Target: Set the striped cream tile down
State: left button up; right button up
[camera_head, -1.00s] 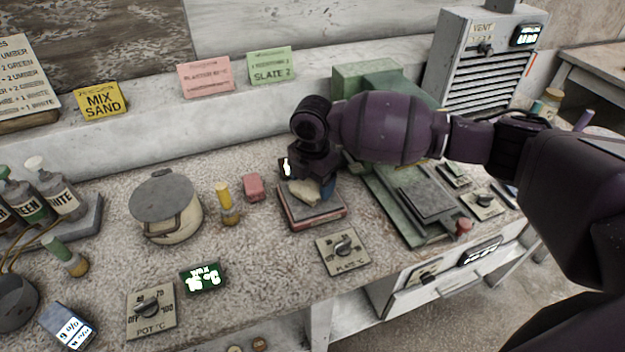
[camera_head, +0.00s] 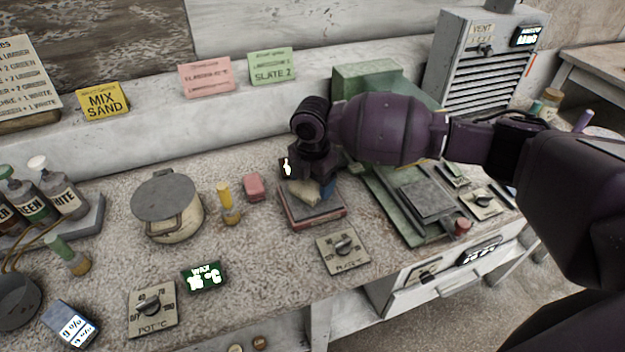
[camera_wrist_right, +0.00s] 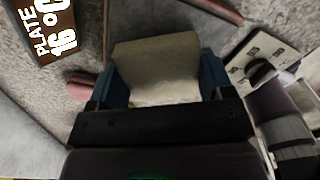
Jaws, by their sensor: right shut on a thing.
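The cream tile (camera_wrist_right: 158,68) is between the blue fingers of my right gripper (camera_wrist_right: 160,92) in the right wrist view; I cannot make out stripes on it. In the head view my right gripper (camera_head: 318,188) is shut on the tile (camera_head: 303,192), low over the grey-topped plate (camera_head: 310,218) with a reddish base. Whether the tile touches the plate is hard to tell. The gripper and wrist hide the plate's far part. My left gripper is not in view.
Left of the plate are a pink block (camera_head: 253,187), a yellow-capped bottle (camera_head: 228,204) and a lidded pot (camera_head: 167,207). The plate dial (camera_head: 343,248) lies in front. A green press (camera_head: 420,205) stands to the right.

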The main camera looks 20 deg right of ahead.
jog(key=shift+f, duration=0.7)
dwell(0.5)
jog(key=o, duration=1.1)
jog(key=shift+c, duration=0.2)
jog(key=shift+r+p, duration=1.4)
jog(key=shift+r, duration=0.65)
jog(key=shift+s+f, duration=0.1)
